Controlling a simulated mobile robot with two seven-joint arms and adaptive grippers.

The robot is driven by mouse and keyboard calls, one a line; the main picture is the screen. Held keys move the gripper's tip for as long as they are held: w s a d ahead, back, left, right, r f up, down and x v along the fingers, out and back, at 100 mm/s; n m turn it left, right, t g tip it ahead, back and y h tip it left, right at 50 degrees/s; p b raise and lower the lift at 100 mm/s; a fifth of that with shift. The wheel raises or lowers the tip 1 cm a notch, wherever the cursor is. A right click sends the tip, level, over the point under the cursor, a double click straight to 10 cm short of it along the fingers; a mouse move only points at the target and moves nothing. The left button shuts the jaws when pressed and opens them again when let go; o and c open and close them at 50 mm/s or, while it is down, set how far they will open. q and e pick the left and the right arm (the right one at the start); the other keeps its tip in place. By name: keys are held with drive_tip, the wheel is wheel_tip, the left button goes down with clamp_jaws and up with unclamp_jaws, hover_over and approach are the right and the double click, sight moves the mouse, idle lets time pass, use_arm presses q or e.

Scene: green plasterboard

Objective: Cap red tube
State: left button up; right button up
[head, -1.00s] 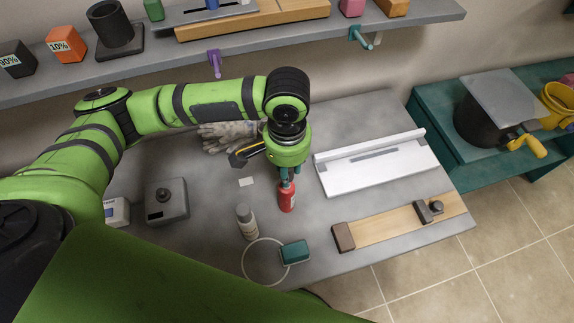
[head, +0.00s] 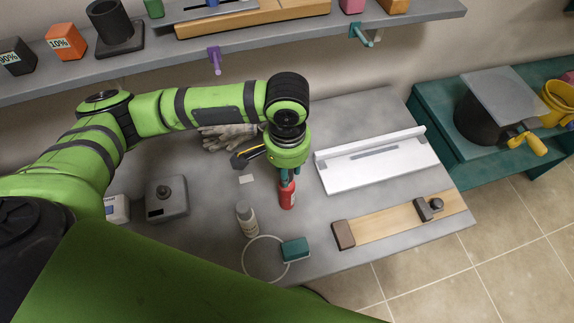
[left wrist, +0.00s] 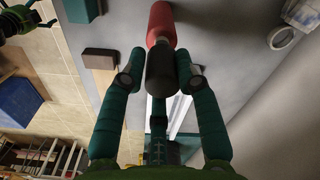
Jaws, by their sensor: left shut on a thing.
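The red tube (head: 287,195) stands upright on the grey table in the head view. In the left wrist view the red tube (left wrist: 162,22) is beyond the fingertips, at the top. My left gripper (head: 288,176) points down right above the tube. In the left wrist view my left gripper (left wrist: 161,75) is shut on a dark cap (left wrist: 161,72), which lines up with the tube. The cap hides part of the tube's top, so I cannot tell whether it is seated. A green and black part of my right arm shows at the wrist view's top left corner; its fingers are unclear.
A grey-white bottle (head: 246,218), a cable loop (head: 246,262) and a teal block (head: 295,249) are near the tube. A white tray (head: 375,170) and a wooden strip (head: 385,224) lie to the right. Gloves (head: 228,134) and a grey box (head: 167,200) are left.

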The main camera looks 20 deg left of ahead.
use_arm(q)
drive_tip(key=shift+f, duration=0.75)
idle(0.6)
drive_tip(key=shift+f, duration=0.45)
idle(0.6)
drive_tip(key=shift+f+p, duration=0.15)
drive_tip(key=shift+p, duration=0.55)
idle(0.3)
drive_tip(key=o, duration=0.8)
drive_tip(key=o, duration=0.5)
